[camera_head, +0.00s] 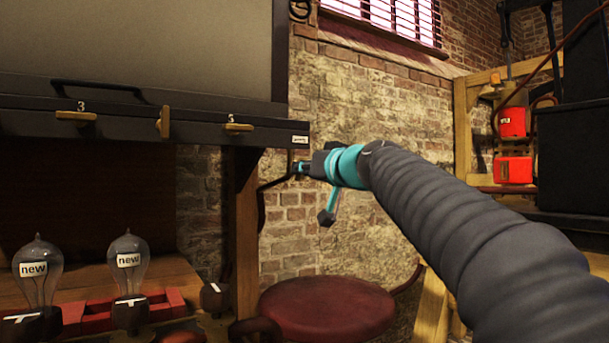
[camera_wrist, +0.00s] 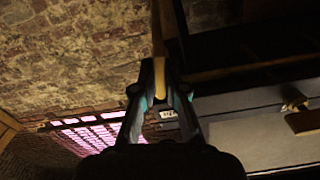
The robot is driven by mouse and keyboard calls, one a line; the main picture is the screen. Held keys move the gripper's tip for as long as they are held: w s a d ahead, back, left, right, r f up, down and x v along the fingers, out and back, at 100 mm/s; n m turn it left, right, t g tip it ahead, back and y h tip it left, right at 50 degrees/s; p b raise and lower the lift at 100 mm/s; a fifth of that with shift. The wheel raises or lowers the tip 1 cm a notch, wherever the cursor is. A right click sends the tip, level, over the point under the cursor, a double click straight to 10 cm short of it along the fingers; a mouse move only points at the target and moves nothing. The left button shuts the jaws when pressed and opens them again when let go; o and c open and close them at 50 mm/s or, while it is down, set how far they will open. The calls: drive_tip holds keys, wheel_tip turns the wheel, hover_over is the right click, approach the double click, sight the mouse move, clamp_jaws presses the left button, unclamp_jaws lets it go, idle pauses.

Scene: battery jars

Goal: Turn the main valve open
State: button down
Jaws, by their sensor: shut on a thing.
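My gripper (camera_head: 300,168) reaches in from the right, just under the right end of the black rail (camera_head: 200,124), below a small white label (camera_head: 300,140). In the wrist view my gripper (camera_wrist: 160,66) has its fingers closed on both sides of a slim brass-coloured piece, the main valve's lever (camera_wrist: 160,80). Its rounded end shows between the fingers. The label (camera_wrist: 167,113) shows close behind. The label's writing is too small to read. In the head view the valve is hidden at my fingertips, so its angle is unclear there.
Brass taps sit along the rail: tap 3 (camera_head: 75,116) and tap 5 (camera_head: 238,127) lie level, and one between (camera_head: 164,121) stands upright. Bulbs marked "new" (camera_head: 38,270) stand below left. A wooden post (camera_head: 245,220) and red round seat (camera_head: 325,308) are below.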

drive_tip(key=shift+n, duration=1.1)
drive_tip(key=c, duration=1.2)
unclamp_jaws()
drive_tip(key=v, duration=1.2)
